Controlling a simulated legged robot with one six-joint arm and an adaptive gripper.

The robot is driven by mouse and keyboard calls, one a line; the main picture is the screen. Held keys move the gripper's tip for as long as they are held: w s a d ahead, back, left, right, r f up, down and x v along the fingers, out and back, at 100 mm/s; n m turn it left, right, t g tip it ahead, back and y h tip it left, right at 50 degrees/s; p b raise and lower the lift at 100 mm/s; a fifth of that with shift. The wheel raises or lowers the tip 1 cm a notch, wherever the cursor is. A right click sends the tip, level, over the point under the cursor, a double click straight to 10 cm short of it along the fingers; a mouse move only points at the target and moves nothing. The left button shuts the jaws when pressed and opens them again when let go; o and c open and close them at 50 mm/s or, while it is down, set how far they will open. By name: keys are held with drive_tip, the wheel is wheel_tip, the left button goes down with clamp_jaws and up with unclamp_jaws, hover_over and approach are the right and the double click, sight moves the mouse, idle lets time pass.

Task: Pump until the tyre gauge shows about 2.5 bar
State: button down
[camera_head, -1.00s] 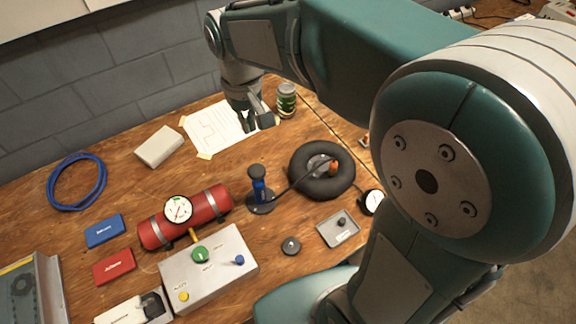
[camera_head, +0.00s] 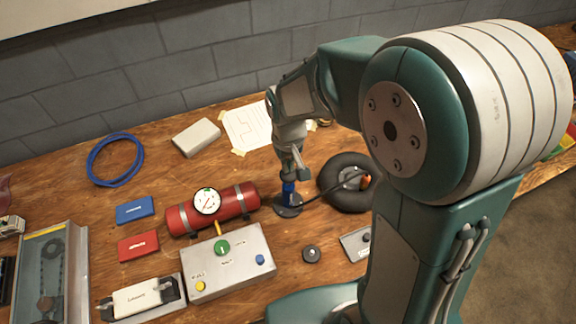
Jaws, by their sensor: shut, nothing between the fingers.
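The small hand pump stands upright on the bench, with its blue body (camera_head: 288,193) and round dark base. My gripper (camera_head: 299,172) is shut and empty, its fingertips right at the top of the pump. The pump's handle is hidden by the gripper, and I cannot tell whether they touch. The black tyre (camera_head: 333,194) lies just right of the pump, with a dark hose running to it and an orange part at its hub. The tyre gauge is out of sight behind my arm, so its reading does not show.
A red tank (camera_head: 240,201) with its own round dial (camera_head: 207,201) lies left of the pump, behind a grey control box (camera_head: 235,285). A black knob (camera_head: 311,254) and a grey tray (camera_head: 354,247) are in front. A paper sheet (camera_head: 245,124) lies behind.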

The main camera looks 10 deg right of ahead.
sight(289, 174)
drive_tip(key=shift+f, duration=0.5)
drive_tip(key=shift+f, duration=0.1)
wheel_tip(289, 174, down, 3)
drive_tip(key=shift+r, duration=0.15)
drive_tip(key=shift+s, duration=0.15)
wheel_tip(289, 174, up, 14)
drive_tip(key=shift+w, duration=0.2)
idle(1.5)
